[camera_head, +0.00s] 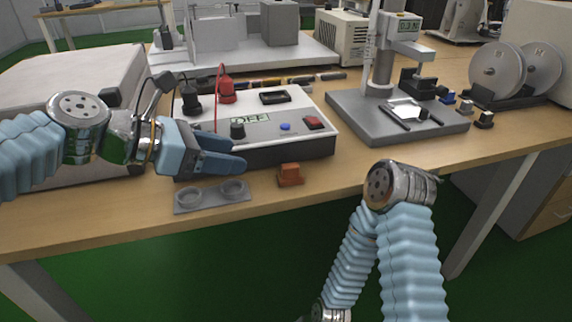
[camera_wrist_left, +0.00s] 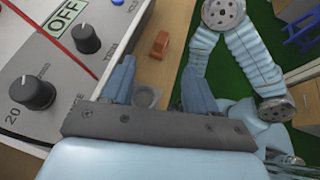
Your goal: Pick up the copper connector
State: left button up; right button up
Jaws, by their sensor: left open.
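The copper connector (camera_head: 290,174) is a small orange-brown block standing on the wooden table near its front edge, in front of the power box. It also shows in the left wrist view (camera_wrist_left: 159,44), beyond the fingertips. My left gripper (camera_head: 240,156) is open and empty, to the left of the connector, with its fingers pointing toward the right. In the left wrist view its two fingers (camera_wrist_left: 158,82) stand apart, and the connector lies ahead of the gap. My right arm shows at lower right in the head view, but its gripper is out of view.
The power box (camera_head: 262,155) marked OFF stands just behind the connector, with knobs and cables. A grey two-cup holder (camera_head: 212,195) lies on the table below my left gripper. A grey press stand (camera_head: 440,132) and small connectors (camera_head: 484,119) are at right. Table right of the copper connector is clear.

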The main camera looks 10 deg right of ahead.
aim_at(286, 166)
pick_arm(q)
jog(key=x, duration=1.2)
jog(key=shift+s+d+f, duration=0.1)
jog(key=shift+d+f, duration=0.05)
jog(key=shift+d, duration=0.2)
grip_shut()
